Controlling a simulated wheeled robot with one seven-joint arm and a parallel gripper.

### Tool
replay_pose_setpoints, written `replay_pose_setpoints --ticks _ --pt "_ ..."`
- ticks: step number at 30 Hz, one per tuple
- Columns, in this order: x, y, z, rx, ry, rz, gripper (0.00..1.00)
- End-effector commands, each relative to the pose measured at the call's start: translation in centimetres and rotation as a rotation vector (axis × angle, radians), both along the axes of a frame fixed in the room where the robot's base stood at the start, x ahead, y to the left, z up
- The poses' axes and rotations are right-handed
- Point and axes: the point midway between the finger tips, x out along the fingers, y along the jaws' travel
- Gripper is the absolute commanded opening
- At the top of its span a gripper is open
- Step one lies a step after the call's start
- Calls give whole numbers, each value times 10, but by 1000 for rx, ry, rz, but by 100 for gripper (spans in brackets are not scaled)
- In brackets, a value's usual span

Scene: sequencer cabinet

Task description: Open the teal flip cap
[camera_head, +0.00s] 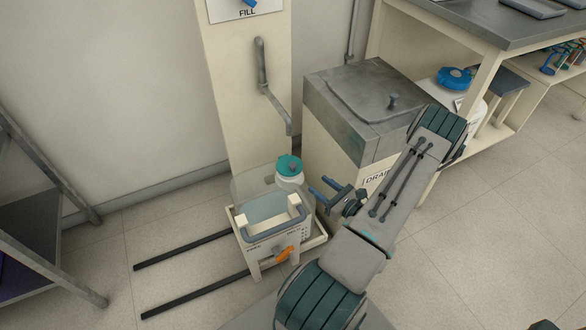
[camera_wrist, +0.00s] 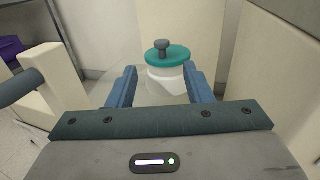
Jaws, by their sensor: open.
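The teal flip cap (camera_head: 289,165) sits closed on the white neck of a translucent bottle (camera_head: 252,181) in a low cart. In the wrist view the teal cap (camera_wrist: 167,56) shows a grey knob (camera_wrist: 162,46) on top, over the white neck (camera_wrist: 167,82). My gripper (camera_head: 318,188) is to the right of the bottle, close to the neck. In the wrist view my gripper (camera_wrist: 160,74) is open, with its two blue fingers apart and the cap seen beyond and between them. I cannot tell whether a finger touches the bottle.
A dispensing pipe (camera_head: 272,92) hangs from the fill column (camera_head: 240,90) above. The drain cabinet (camera_head: 345,140) stands close on the right. Dark floor rails (camera_head: 190,248) run left.

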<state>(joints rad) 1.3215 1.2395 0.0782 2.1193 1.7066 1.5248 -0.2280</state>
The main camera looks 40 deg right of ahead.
Motion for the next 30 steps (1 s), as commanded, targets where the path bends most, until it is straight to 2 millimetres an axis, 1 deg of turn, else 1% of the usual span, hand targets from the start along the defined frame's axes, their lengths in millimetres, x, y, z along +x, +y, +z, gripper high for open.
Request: replay_pose_setpoints --ticks 2,5,8,15,21,24,30 --pt "2 -2 -3 4 -1 -13 46" --pt "12 0 -3 3 -3 -12 46" --pt "28 3 -4 3 -2 -9 46" --pt "80 11 -4 2 -3 -8 46" --pt "115 15 -4 2 -1 -9 46" --pt "126 17 -3 2 -2 -9 46" --pt "135 18 -2 3 0 -11 46"
